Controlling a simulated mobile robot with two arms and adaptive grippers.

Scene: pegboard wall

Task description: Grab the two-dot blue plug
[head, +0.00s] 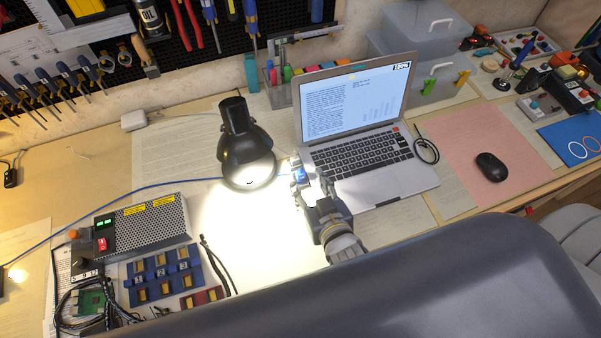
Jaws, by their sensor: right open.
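A small blue plug (299,175) is at the right end of a thin blue cable (180,184), just left of the laptop in the head view. My right gripper (301,179) is open, with its fingers around or over the plug. Part of the plug is hidden by the fingers, and I cannot tell whether they touch it. Any dots on the plug are too small to make out. My left gripper is not in view.
A black desk lamp (244,150) stands close left of the gripper and lights the paper brightly. The open laptop (365,145) is close on the right. A perforated power box (150,227) and a blue slotted block (160,275) lie at the lower left.

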